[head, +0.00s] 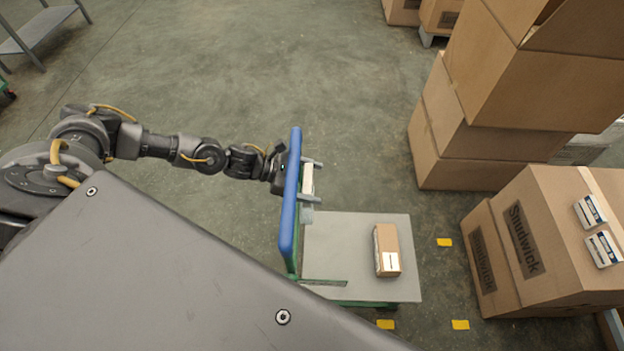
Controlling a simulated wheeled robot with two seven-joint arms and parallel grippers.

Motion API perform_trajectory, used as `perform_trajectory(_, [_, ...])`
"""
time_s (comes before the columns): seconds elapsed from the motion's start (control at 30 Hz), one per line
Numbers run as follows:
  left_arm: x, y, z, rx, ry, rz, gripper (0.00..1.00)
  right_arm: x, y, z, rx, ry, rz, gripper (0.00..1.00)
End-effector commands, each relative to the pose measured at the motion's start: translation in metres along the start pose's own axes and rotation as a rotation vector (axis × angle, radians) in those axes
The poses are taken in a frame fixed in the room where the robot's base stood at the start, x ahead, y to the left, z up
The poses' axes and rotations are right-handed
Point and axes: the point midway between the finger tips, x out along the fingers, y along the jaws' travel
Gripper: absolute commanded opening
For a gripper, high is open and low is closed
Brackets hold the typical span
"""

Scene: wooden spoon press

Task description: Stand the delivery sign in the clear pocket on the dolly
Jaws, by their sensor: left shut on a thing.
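The dolly has a grey deck (345,240), a green frame and an upright blue handle (289,205) on its left side. My left gripper (311,180) reaches in from the left to the far part of the handle. Its two fingers show just right of the blue bar. They are shut on a thin, pale piece, which looks like the delivery sign (308,179), seen nearly edge-on. A small, pale grey piece just below the fingers may be the clear pocket (306,216); the handle hides part of it. I cannot tell whether sign and pocket touch. My right gripper is out of view.
A small brown carton (386,250) lies on the deck's right half. Stacked cartons (540,85) stand at the upper right, and a large carton (555,235) stands right of the dolly. Yellow floor marks (444,242) lie near the deck. The floor beyond the arm is clear.

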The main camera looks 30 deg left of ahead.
Motion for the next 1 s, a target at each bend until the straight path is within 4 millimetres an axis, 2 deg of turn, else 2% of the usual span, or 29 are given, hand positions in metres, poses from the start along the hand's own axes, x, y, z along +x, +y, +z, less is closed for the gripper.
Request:
perform_trajectory(0.7, [0.015,0.000,-0.036,-0.001,-0.001,0.001,0.68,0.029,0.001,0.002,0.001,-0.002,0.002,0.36])
perform_trajectory(1.0, [0.019,0.000,-0.045,-0.001,-0.001,0.001,0.68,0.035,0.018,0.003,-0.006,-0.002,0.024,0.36])
